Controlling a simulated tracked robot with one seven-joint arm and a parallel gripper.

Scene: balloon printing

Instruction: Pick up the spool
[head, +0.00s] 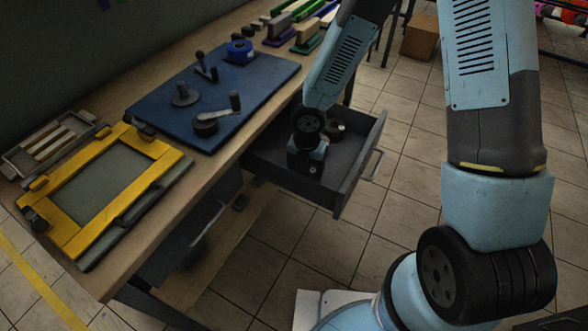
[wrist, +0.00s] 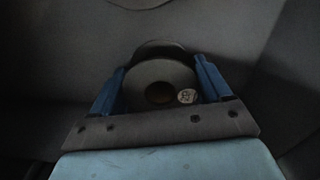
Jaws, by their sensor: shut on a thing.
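In the wrist view a round dark grey spool (wrist: 160,74) with a dark centre hole and a small pale round label sits between the two blue fingers of my gripper (wrist: 162,88). The fingers are shut on its two sides. In the head view my gripper (head: 306,172) is down inside the open drawer (head: 268,158) under the workbench. The held spool is hidden there by my arm.
Drawer walls stand close around my gripper. The tiled floor right of the drawer is clear.

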